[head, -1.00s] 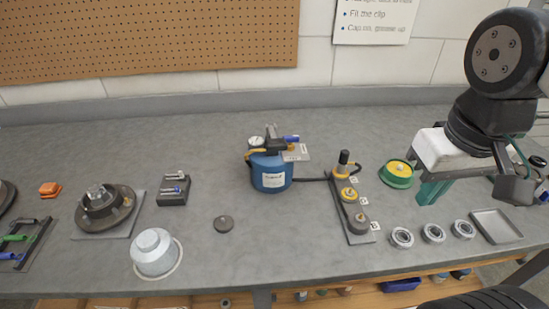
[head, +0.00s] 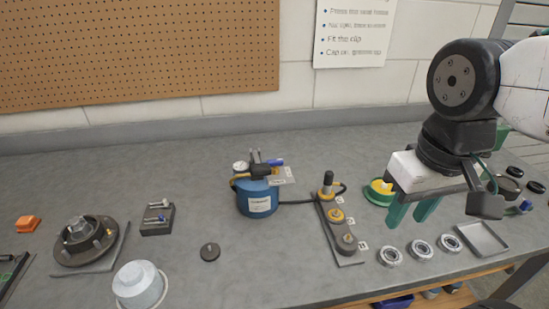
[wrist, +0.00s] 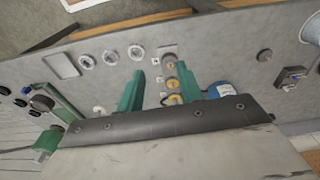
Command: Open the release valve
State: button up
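I cannot tell which part is the release valve. My gripper (head: 412,211) is above the bench, right of the manifold, touching nothing.
Several bearing rings (head: 420,249) and a metal tray (head: 483,238) lie at the right. A green-and-yellow spool (head: 380,190) is behind my gripper. At the left are a flanged hub (head: 85,240), a silver cap (head: 139,284) and a dark puck (head: 210,252).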

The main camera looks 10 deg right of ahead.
jog(key=w+a+n+g, duration=0.2)
jog(key=w+a+n, duration=0.35)
jog(key=w, duration=0.75)
jog(key=n+t, duration=0.1)
jog(key=n, duration=1)
send_over(275, 160)
jog(key=shift+f, duration=0.15)
jog(key=shift+w+f+n, duration=0.1)
jog(key=shift+f+n, duration=0.15)
jog(key=shift+n, duration=0.2)
notch_tip(275, 160, down, 8)
jog(key=shift+r, duration=0.25)
grip_shut()
